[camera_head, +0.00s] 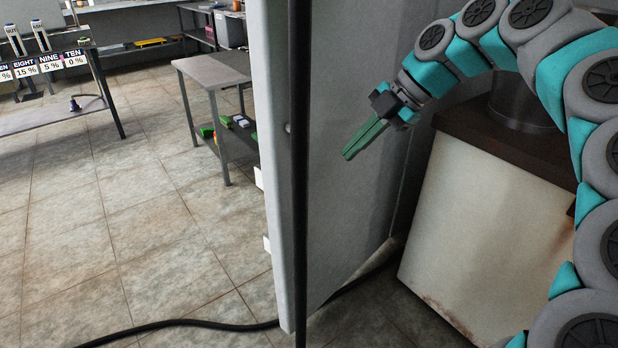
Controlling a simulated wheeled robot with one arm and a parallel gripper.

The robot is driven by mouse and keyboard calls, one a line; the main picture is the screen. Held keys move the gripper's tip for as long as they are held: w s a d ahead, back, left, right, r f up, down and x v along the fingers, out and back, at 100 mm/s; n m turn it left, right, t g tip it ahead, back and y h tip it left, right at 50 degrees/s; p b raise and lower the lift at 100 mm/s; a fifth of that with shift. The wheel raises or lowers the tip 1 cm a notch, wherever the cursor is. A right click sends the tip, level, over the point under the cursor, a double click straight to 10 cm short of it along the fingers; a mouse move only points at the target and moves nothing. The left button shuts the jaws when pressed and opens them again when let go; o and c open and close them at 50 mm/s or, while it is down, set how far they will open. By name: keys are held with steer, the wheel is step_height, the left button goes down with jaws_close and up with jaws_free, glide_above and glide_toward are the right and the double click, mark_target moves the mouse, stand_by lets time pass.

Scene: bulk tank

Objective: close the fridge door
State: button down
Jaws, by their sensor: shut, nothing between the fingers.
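A tall light-grey panel, which looks like the fridge door (345,215), stands upright in the middle of the view. Its near edge faces me and its broad face runs back to the right. The top of the panel is cut off by the frame. I cannot make out the fridge body. My gripper (349,154) is at the right side of the panel, in front of its broad face. Its green fingers are together, empty, and point down and left. I cannot tell whether they touch the panel.
A dark vertical pole (299,120) crosses the view before the panel. A whitish, rust-stained cabinet (480,220) with a dark top stands right. A metal table (215,70) and a bench (60,115) stand left. A black hose (190,323) lies on the otherwise open tiled floor at left.

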glide_toward(292, 187)
step_height(292, 187, down, 4)
steer(key=s, duration=0.3)
steer(key=shift+w+a+r+p, duration=0.1)
steer(key=shift+w+a+p, duration=0.3)
steer(key=shift+w+a, duration=0.4)
steer(key=shift+w+a+r+p, duration=0.1)
steer(key=shift+w+a+p, duration=0.25)
steer(key=shift+w+a, duration=0.35)
steer(key=shift+w+d, duration=0.1)
steer(key=shift+w, duration=0.05)
